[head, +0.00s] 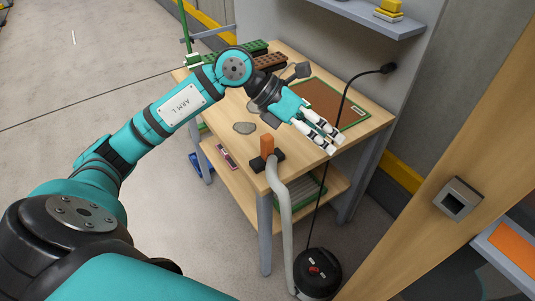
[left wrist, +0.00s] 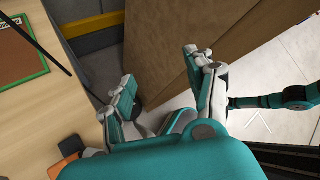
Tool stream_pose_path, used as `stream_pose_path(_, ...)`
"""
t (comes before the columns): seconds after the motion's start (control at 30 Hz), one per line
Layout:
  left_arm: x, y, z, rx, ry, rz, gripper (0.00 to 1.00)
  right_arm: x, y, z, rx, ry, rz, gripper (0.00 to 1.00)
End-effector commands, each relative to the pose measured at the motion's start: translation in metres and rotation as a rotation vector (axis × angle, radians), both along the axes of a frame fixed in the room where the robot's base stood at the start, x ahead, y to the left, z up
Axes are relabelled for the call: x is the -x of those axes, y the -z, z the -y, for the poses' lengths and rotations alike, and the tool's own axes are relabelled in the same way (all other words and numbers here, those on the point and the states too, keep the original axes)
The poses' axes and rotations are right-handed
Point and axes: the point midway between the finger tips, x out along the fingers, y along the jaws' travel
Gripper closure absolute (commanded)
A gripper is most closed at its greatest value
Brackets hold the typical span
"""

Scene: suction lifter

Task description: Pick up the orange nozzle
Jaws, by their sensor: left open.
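The orange nozzle (head: 267,144) stands upright in a dark holder (head: 266,162) at the front edge of the wooden table. A grey hose (head: 284,205) runs down from it to the floor. In the left wrist view the nozzle (left wrist: 71,146) shows at the lower left, partly hidden by my arm. My left gripper (head: 335,140) is open and empty, above the table's right front side, to the right of the nozzle and apart from it. In the left wrist view its fingers (left wrist: 162,75) point towards a wooden panel. My right gripper is not seen.
A black vacuum unit (head: 318,270) stands on the floor. A wooden panel (head: 450,150) closes off the right. A thin black cable (head: 331,165) hangs behind my left gripper.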

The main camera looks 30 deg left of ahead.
Motion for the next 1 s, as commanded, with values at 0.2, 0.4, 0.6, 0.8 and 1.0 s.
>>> stream_pose_path(0.2,-0.008,0.003,-0.139,-0.552,-0.165,-0.090,0.44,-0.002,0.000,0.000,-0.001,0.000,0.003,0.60)
stream_pose_path(0.4,-0.003,0.002,-0.178,-0.688,-0.232,-0.143,0.44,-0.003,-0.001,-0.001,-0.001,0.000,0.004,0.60)
stream_pose_path(0.6,-0.012,0.038,-0.173,-0.688,-0.230,-0.149,0.44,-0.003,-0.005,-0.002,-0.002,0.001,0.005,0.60)
stream_pose_path(0.8,-0.024,0.080,-0.168,-0.686,-0.229,-0.148,0.44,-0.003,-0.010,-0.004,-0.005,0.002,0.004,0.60)
stream_pose_path(1.0,-0.033,0.107,-0.164,-0.685,-0.230,-0.144,0.44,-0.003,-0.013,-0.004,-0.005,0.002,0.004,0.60)
